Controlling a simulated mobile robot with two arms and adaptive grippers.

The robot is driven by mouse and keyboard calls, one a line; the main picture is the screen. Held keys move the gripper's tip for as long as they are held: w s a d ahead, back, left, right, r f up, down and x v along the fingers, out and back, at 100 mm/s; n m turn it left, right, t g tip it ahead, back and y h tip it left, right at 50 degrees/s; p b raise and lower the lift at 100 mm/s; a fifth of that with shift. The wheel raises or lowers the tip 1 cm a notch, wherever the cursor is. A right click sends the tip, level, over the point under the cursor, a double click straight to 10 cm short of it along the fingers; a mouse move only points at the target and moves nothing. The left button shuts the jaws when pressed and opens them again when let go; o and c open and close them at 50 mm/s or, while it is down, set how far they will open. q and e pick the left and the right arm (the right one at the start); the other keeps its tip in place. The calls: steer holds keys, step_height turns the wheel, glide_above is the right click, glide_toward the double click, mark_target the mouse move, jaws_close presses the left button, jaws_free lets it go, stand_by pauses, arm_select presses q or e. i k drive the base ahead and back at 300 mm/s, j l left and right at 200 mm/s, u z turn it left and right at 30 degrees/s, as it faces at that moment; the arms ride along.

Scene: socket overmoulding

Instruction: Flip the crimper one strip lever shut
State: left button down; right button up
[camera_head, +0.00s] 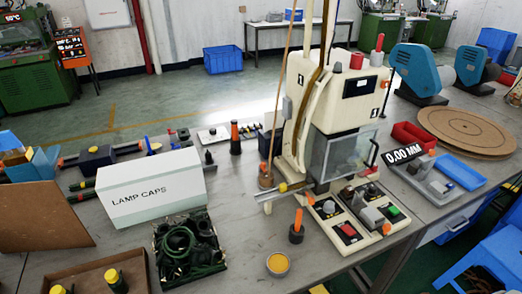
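A cream bench machine (314,112), which looks like the crimper, stands right of the middle of the table. It has a dark display (360,87) and a clear guard (345,153) over its work area. A control base (349,221) with buttons and small blocks lies in front. An orange lever-like handle (298,220) stands upright on a dark base at the front left, and a second orange piece (309,198) lies tilted at the base's edge. No label shows which is the strip lever, so I cannot tell its position. Neither of my grippers is in view.
A white box marked LAMP CAPS (150,187) stands left, with a tray of dark green coils (187,248) before it. A round yellow-topped pot (278,264) is near the front edge. A 0.00 MM display (407,157) and blue tray (460,172) lie right. Bare tabletop shows around the pot.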

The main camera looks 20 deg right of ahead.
mark_target(312, 200)
steer(key=k+j, duration=0.2)
steer(key=k, duration=0.25)
steer(key=k+j, duration=0.2)
steer(key=k, duration=0.2)
steer(key=z, duration=1.7)
